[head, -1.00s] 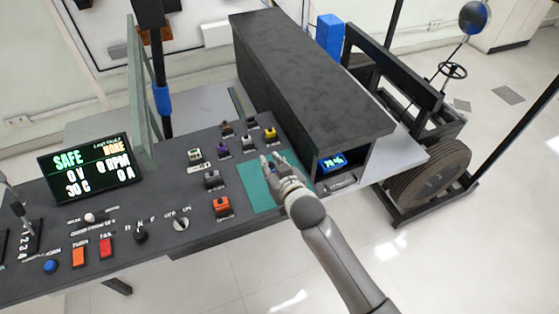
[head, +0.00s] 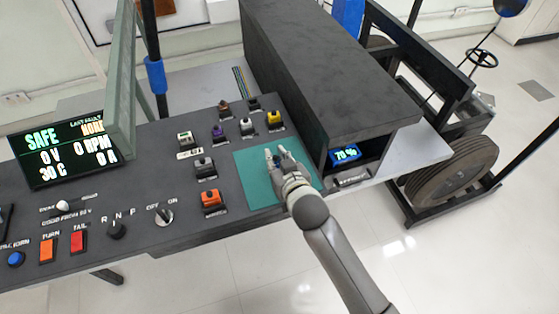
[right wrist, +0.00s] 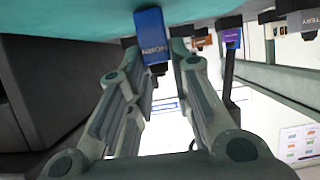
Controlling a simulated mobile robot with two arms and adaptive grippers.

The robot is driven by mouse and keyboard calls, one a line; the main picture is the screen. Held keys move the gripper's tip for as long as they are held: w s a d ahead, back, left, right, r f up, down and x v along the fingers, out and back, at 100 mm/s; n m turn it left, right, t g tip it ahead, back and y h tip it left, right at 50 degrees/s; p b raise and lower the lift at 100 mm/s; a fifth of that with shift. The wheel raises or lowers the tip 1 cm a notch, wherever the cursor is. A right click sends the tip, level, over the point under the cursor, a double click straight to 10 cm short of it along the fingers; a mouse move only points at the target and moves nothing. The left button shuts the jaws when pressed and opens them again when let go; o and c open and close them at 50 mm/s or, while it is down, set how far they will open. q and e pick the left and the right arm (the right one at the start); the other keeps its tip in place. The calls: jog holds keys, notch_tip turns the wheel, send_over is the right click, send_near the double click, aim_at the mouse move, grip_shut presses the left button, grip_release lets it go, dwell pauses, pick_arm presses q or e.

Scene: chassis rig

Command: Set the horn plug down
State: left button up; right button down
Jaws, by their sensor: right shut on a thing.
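The horn plug (right wrist: 152,35) is a blue block with "HORN" on its side, seen in the right wrist view. My right gripper (head: 275,152) is shut on it, with one finger on each side. In the head view the gripper is over the back part of the teal mat (head: 255,182), and the plug is mostly hidden between the fingers. In the wrist view the plug's end is close to the teal surface (right wrist: 80,24); I cannot tell whether they touch. My left gripper is not in view.
Several coloured plugs, among them an orange one (head: 211,199) and a yellow one (head: 274,119), sit left of and behind the mat. A black housing (head: 325,75) with a small display (head: 345,154) stands to the right. A status screen (head: 68,145) is at the left.

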jog(key=shift+s, duration=0.15)
jog(key=shift+f, duration=0.15)
jog(key=c, duration=1.3)
grip_release()
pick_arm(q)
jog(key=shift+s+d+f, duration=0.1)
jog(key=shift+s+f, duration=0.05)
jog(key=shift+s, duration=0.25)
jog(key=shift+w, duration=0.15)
